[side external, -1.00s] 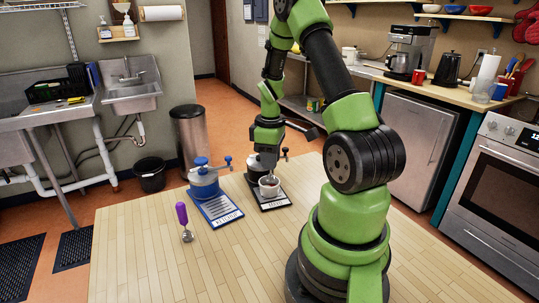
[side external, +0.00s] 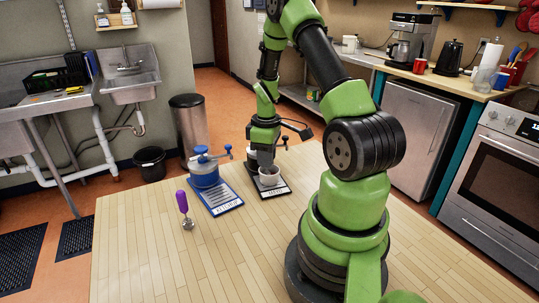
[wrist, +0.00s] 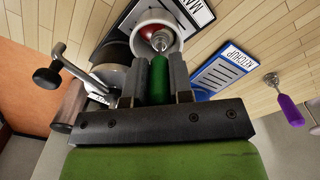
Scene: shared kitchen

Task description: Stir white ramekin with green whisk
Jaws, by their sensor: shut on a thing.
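My gripper (wrist: 160,88) is shut on the upright handle of the green whisk (wrist: 158,76). The whisk's wire head is inside the white ramekin (wrist: 136,24), over its red contents. Whether the wires touch the bottom is hidden. In the side external view my gripper (side external: 265,162) is at the white ramekin (side external: 269,180), which sits on a dark labelled board (side external: 275,192) on the table. The whisk is mostly hidden by the fingers there.
A blue-lidded dispenser (side external: 204,170) stands on a blue ketchup board (side external: 228,203) left of the ramekin. A purple-handled whisk (side external: 183,203) lies farther left. A dark cranked dispenser (wrist: 112,62) is close beside my gripper. The table's front left is clear.

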